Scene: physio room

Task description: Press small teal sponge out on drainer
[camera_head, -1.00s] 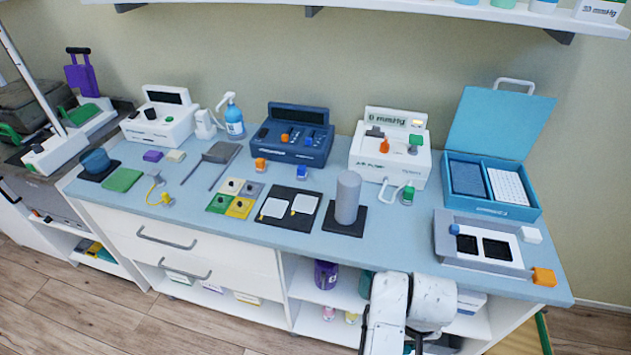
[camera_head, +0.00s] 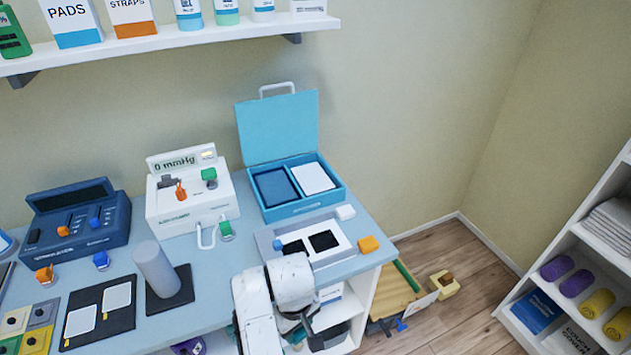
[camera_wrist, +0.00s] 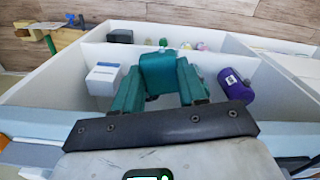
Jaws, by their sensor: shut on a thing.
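My gripper (camera_wrist: 160,92) is in the lower middle of the wrist view, with teal fingers. It is shut on a teal block, the small teal sponge (camera_wrist: 163,68), held between the fingers. In the head view my gripper (camera_head: 308,330) is at the bottom, in front of the counter's right part and below its top; the sponge cannot be made out there. No drainer is clearly identifiable. A grey tray (camera_head: 268,243) with a white plate and two dark squares lies on the counter's right end, above and behind my gripper.
The blue counter (camera_head: 215,268) holds a grey cylinder (camera_head: 156,268), a white gauge unit (camera_head: 190,205) and an open blue case (camera_head: 330,198). In the wrist view, open shelves hold a purple canister (camera_wrist: 236,86) and a white box (camera_wrist: 103,78). Right floor is partly clear, before a shelf rack (camera_head: 590,270).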

